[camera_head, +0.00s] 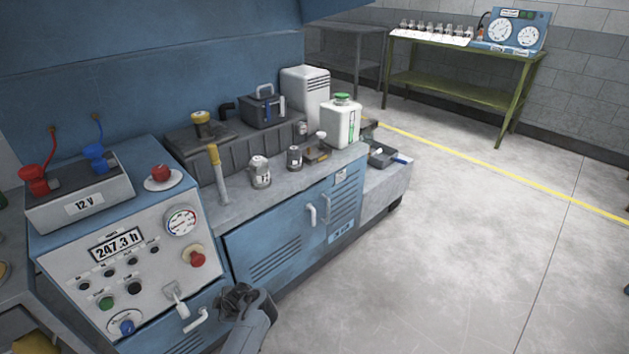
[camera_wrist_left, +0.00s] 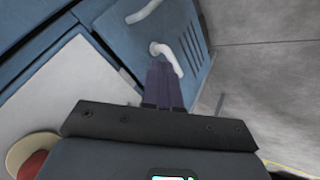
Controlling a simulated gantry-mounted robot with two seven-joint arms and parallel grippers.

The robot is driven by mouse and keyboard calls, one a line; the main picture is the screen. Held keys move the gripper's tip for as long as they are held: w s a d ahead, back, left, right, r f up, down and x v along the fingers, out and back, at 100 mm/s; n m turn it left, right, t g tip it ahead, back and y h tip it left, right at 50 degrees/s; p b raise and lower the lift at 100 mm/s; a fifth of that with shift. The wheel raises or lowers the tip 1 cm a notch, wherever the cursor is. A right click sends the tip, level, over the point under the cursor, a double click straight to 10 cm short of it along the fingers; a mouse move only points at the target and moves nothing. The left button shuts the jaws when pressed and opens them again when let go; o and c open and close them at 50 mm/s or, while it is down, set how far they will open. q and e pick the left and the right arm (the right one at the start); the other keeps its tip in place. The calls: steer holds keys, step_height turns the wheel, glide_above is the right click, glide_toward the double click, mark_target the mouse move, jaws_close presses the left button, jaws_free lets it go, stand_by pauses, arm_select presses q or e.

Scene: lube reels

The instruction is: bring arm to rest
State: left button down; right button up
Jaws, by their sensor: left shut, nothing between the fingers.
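My left gripper (camera_head: 240,299) shows as a dark shape at the bottom of the head view, in front of the blue cabinet and to the right of the console's lower handle (camera_head: 196,320). In the left wrist view its purple-grey fingers (camera_wrist_left: 164,84) are together and empty. Their tips appear near a white curved handle (camera_wrist_left: 168,57) on a blue louvred door; I cannot tell whether they touch it. My right gripper is not in view.
The console (camera_head: 150,262) with red stop button (camera_head: 197,260) stands left of the gripper. The blue cabinet (camera_head: 277,247) carries small parts and a white jug (camera_head: 341,126). A green table (camera_head: 455,92) stands far back. The floor (camera_head: 470,240) at right is clear.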

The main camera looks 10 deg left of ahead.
arm_select(q)
steer(key=s+a+f+m+g+y+p, duration=0.1)
steer(key=s+a+f+p, duration=0.15)
steer(key=s, duration=0.55)
steer(key=s+a+f+g+p, duration=0.15)
steer(key=s+f+p, duration=0.25)
steer(key=s, duration=0.5)
steer(key=s+a+r+m+t+p, duration=0.1)
steer(key=s+a+r+m+p, duration=0.25)
steer(key=s+p, duration=0.4)
steer(key=s+d+r+m+t+h+p, duration=0.1)
steer(key=s+d+r+m+h+p, duration=0.2)
steer(key=d+r+m, duration=0.6)
steer(key=s+d+r+m+h+p, duration=0.15)
steer(key=s+d+r+m, duration=0.4)
steer(key=r, duration=0.75)
steer(key=s+d+r+m+t+h+p, duration=0.1)
steer(key=s+d+r+m+h, duration=0.2)
steer(key=d+r, duration=0.75)
step_height(320, 180, up, 38)
steer(key=w+a+r+m+p, duration=0.1)
steer(key=m+p, duration=0.1)
steer(key=p, duration=3.6)
step_height(320, 180, down, 75)
steer(key=b, duration=7.5)
steer(key=shift+f, duration=0.2)
